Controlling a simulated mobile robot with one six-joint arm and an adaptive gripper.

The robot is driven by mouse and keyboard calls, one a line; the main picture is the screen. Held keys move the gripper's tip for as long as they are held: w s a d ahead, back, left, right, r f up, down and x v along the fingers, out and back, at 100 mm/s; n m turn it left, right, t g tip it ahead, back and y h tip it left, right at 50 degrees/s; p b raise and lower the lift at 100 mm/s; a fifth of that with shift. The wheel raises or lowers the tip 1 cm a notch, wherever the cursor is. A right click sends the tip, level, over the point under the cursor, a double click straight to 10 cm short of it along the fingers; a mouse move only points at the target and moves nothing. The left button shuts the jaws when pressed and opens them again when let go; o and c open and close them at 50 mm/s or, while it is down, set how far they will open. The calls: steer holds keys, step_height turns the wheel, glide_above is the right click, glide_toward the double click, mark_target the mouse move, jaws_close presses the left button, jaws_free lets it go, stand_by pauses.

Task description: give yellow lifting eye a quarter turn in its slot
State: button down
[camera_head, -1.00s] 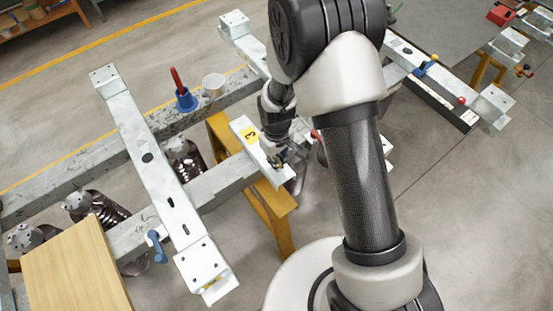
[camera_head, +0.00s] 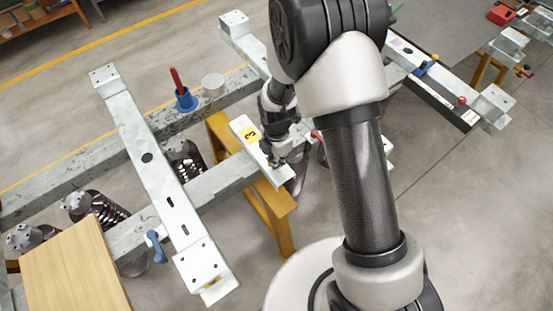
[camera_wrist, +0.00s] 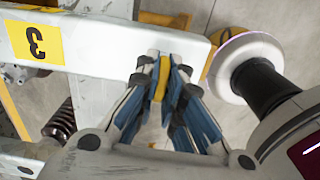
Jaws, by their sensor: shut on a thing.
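The yellow lifting eye (camera_wrist: 163,79) shows edge-on in the wrist view, between my fingers at the edge of a white beam (camera_wrist: 100,38). My gripper (camera_wrist: 165,72) is shut on it with its blue pads on either side. The slot itself is hidden behind the fingers. In the head view my gripper (camera_head: 274,160) is at the near part of the short white beam (camera_head: 243,124) with the yellow "3" label (camera_head: 251,134). The eye cannot be made out clearly there.
A long white beam (camera_head: 145,140) with holes lies to the left across grey rails. A wooden board (camera_head: 75,270) is at the lower left. A yellow trestle (camera_head: 272,215) stands below the short beam.

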steer(key=c, duration=1.6)
jaws_free()
steer(key=shift+c, duration=0.2)
step_height(320, 180, up, 19)
steer(key=s+d+m+t, duration=0.1)
steer(key=d+m, duration=0.2)
steer(key=m, duration=0.1)
steer(key=s+d+r+m+t, duration=0.1)
steer(key=s+d+r+m, duration=0.3)
steer(key=s+r+m, duration=0.3)
steer(key=s+d+r+m+t, duration=0.2)
steer(key=s+d+r+m, duration=0.3)
steer(key=s+m, duration=0.6)
step_height(320, 180, up, 2)
steer(key=shift+s+d+r+m+t, duration=0.2)
steer(key=shift+s+d+m+t, duration=0.1)
steer(key=shift+m, duration=0.9)
